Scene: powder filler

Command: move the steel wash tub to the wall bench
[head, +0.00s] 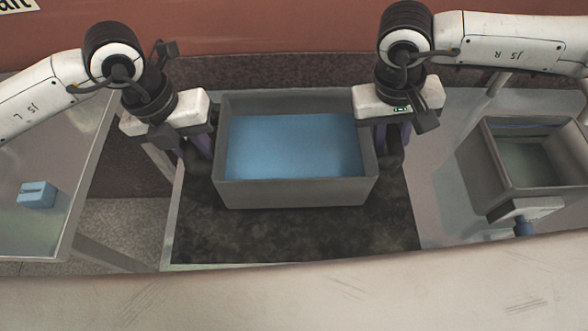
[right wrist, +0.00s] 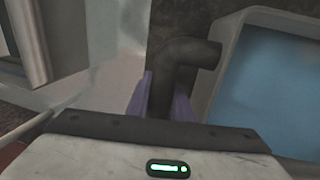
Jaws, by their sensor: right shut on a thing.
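The steel wash tub (head: 295,193) is grey and rectangular, with a flat blue surface inside. It stands level over a dark mat (head: 300,236); I cannot tell whether it touches the mat. My right gripper (head: 398,140) is at the tub's right side. In the right wrist view, its purple fingers (right wrist: 160,98) are shut on the dark bent handle (right wrist: 188,52) beside the tub wall (right wrist: 222,75). My left gripper (head: 197,145) is at the left handle (head: 197,170); its fingers are partly hidden, so their closure is unclear. Which surface is the wall bench is unclear.
A left table (head: 75,190) holds a small blue block (head: 37,194). A gap shows floor (head: 125,225) between that table and the mat. A reddish wall (head: 250,25) is behind.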

